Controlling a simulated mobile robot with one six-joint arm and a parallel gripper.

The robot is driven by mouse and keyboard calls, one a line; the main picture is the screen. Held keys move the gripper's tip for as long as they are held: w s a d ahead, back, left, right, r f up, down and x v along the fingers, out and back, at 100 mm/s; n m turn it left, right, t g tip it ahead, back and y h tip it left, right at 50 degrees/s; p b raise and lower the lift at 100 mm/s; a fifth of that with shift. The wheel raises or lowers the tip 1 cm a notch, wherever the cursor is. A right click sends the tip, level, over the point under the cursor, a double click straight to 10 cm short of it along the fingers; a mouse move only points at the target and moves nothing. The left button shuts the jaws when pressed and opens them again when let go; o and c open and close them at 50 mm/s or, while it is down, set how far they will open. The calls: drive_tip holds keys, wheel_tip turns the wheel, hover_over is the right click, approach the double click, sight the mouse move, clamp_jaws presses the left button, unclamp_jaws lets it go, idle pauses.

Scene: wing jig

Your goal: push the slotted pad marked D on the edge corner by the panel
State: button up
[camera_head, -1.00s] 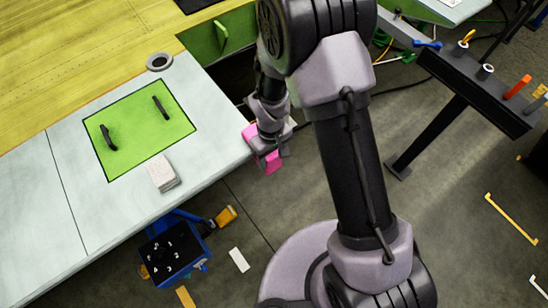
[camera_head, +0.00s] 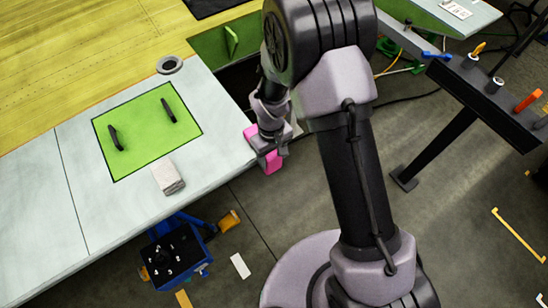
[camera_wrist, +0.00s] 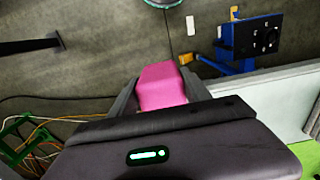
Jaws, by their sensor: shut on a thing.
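The pink pad (camera_head: 273,162) is held in my gripper (camera_head: 269,143) at the right-hand corner of the white wing surface (camera_head: 215,160). In the wrist view the pink pad (camera_wrist: 162,86) sits between the two fingers of my gripper (camera_wrist: 160,92), which are shut on it. Its slot and any letter D cannot be made out. In the head view the pad overlaps the edge corner; I cannot tell whether it is touching or seated. The green panel (camera_head: 145,145) with two black handles lies on the wing, left of the gripper.
A pale block (camera_head: 168,177) lies on the wing below the panel, and a grey ring (camera_head: 170,64) above it. A blue stand with a black top (camera_head: 175,254) is below the wing edge. A dark tool rail (camera_head: 490,95) stands at right.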

drive_tip(key=shift+w, duration=0.15)
drive_tip(key=o, duration=1.5)
drive_tip(key=shift+w+a, duration=0.1)
drive_tip(key=shift+a, duration=0.05)
drive_tip(key=shift+c, duration=0.2)
wheel_tip(320, 180, up, 17)
drive_tip(key=p, duration=0.1)
drive_tip(key=shift+w+a+r, duration=0.15)
drive_tip(key=shift+r, duration=0.05)
